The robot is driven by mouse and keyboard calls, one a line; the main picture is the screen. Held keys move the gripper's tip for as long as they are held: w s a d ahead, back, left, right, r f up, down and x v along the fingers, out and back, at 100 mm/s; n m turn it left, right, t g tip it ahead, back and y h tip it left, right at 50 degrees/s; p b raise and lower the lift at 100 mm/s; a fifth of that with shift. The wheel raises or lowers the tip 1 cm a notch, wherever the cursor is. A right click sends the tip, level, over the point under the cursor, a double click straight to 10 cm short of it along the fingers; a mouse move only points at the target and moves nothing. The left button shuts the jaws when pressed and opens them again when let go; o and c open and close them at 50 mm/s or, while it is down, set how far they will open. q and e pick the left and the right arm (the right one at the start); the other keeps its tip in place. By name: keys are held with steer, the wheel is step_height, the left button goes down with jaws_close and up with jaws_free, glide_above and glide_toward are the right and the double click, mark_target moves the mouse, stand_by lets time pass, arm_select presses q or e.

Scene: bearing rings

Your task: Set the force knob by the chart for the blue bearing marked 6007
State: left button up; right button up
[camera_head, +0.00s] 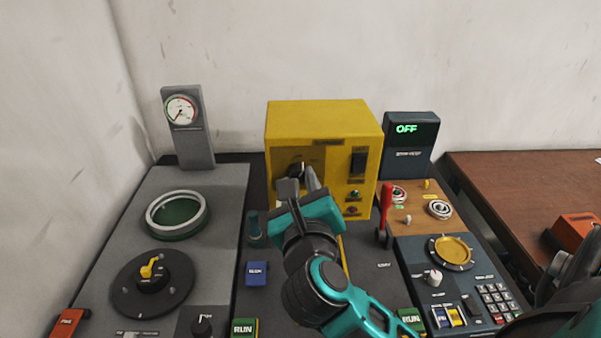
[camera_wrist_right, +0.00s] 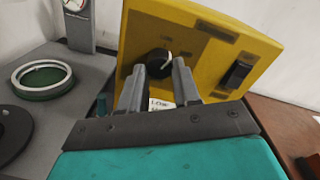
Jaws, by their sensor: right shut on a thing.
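A black knob (camera_head: 295,169) sits on the front of a yellow box (camera_head: 322,117). In the right wrist view the knob (camera_wrist_right: 159,62) shows a white pointer mark slanting to the upper right. My right gripper (camera_head: 299,183) reaches up to the box front, with its two fingers at either side of the knob, shut on it. The fingers (camera_wrist_right: 159,76) hide part of the knob's sides. I see no chart and no bearing marked 6007 that I can make out.
The yellow box also has a black switch (camera_head: 358,162). A red lever (camera_head: 386,212) stands to its right. A dark display (camera_head: 409,130) reads OFF. At left, a grey station holds a ring (camera_head: 177,214), a yellow-pointer dial (camera_head: 150,269) and a gauge (camera_head: 182,110).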

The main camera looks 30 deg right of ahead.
steer(key=n, duration=0.5)
steer(key=shift+r+n, duration=0.15)
steer(key=shift+n, duration=0.15)
stand_by(0.4)
steer(key=o, duration=1)
steer(key=shift+o, duration=0.2)
